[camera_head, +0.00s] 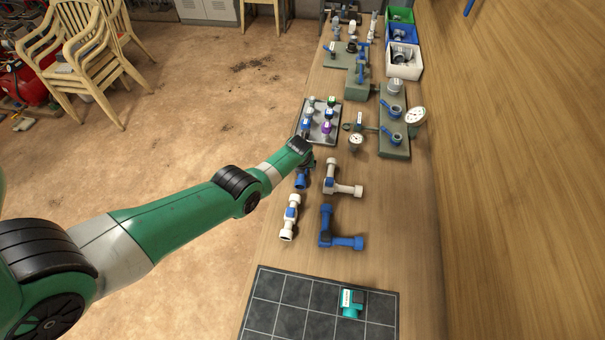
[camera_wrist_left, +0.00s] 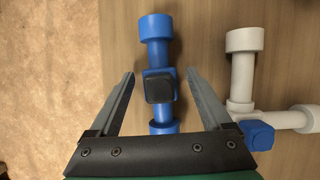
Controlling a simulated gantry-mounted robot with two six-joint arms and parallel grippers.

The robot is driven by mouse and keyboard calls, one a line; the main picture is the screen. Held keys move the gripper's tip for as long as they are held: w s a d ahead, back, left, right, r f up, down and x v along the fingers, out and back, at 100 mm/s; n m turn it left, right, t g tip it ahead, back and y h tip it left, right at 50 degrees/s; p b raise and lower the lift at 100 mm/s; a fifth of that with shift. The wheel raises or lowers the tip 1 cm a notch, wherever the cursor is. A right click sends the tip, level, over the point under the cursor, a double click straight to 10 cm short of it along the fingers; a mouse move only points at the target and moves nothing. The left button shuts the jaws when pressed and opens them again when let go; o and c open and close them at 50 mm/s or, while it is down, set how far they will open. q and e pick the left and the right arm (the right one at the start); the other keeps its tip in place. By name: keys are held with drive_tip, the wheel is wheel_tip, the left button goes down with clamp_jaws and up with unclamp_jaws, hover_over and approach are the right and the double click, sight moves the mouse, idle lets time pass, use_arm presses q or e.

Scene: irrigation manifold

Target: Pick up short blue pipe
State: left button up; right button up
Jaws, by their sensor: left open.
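The short blue pipe (camera_head: 301,181) lies on the wooden bench, partly hidden under the end of my left arm in the head view. In the left wrist view the short blue pipe (camera_wrist_left: 156,52) runs up the picture, with a dark square block at its middle. My left gripper (camera_wrist_left: 160,73) is open, one finger on each side of the pipe, with a gap on both sides. I cannot tell how far the fingertips are above the bench. In the head view my left gripper (camera_head: 304,160) is largely hidden by its own wrist. My right gripper is not in view.
A white elbow pipe (camera_head: 345,189) lies close to the right, also in the wrist view (camera_wrist_left: 240,75). A short white pipe (camera_head: 290,217) and a blue elbow pipe (camera_head: 338,238) lie nearer. A tray of valves (camera_head: 337,123) stands beyond. A dark grid mat (camera_head: 275,290) holds a teal part (camera_head: 351,302).

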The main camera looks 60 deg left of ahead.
use_arm(q)
drive_tip(key=shift+r, duration=0.1)
clamp_jaws()
idle(0.4)
drive_tip(key=shift+r+p, duration=0.7)
drive_tip(key=shift+p, duration=0.05)
wheel_tip(320, 180, up, 3)
drive_tip(key=p, duration=0.3)
drive_tip(key=s+d+r+p, duration=0.8)
drive_tip(key=s+p, duration=0.3)
drive_tip(key=p, duration=0.8)
drive_tip(key=shift+s+r, duration=0.25)
drive_tip(key=shift+s, duration=0.05)
